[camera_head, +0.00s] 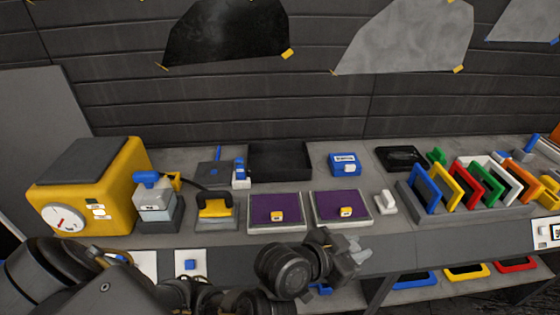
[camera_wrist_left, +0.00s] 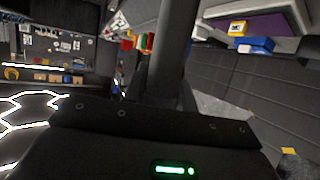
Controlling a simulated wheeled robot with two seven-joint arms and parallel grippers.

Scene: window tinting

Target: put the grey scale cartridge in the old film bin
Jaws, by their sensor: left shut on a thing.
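My left gripper (camera_head: 343,262) is in front of the bench's front edge, below the right purple panel. It is shut on a small grey piece (camera_head: 352,248), which I take for the grey scale cartridge; its outline is hard to separate from the fingers. In the left wrist view the held piece cannot be made out. An open black tray (camera_head: 281,160) stands at the back of the bench, up and left of the gripper; I cannot tell whether it is the old film bin. My right gripper is not in view.
Two purple panels (camera_head: 275,211) lie between gripper and tray. A small whitish block (camera_head: 385,203) and a rack of coloured frames (camera_head: 465,190) are to the right. A blue box (camera_head: 344,163) stands behind. A yellow machine (camera_head: 90,185) is at left. A lower shelf (camera_head: 450,285) runs below.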

